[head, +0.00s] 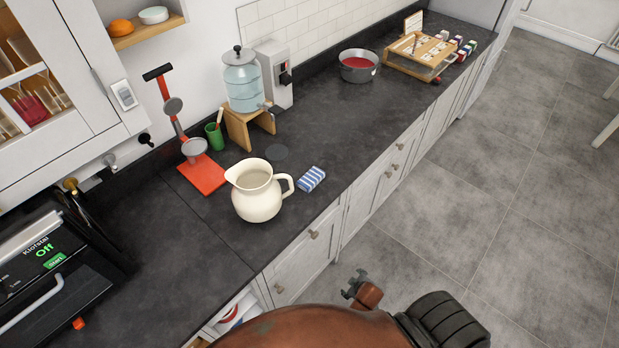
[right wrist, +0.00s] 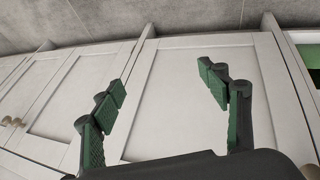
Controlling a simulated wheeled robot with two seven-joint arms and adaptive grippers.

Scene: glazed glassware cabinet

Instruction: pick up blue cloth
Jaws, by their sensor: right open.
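A small folded cloth with blue and white stripes (head: 312,179) lies flat on the dark countertop (head: 225,232) in the head view, just right of the handle of a cream jug (head: 257,196). The cloth and the jug look apart. My right gripper (right wrist: 163,80) shows in the right wrist view, with its two green-padded fingers spread and nothing between them. It faces pale cabinet doors, and the cloth is not in that view. The fingers of my right gripper cannot be made out in the head view. My left gripper is not in view.
A water dispenser (head: 243,82) on a wooden stand, a green cup (head: 215,136) and a red-based press (head: 203,174) stand behind the jug. A pot (head: 358,66) and a wooden box (head: 422,55) are farther along. The counter right of the cloth is clear.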

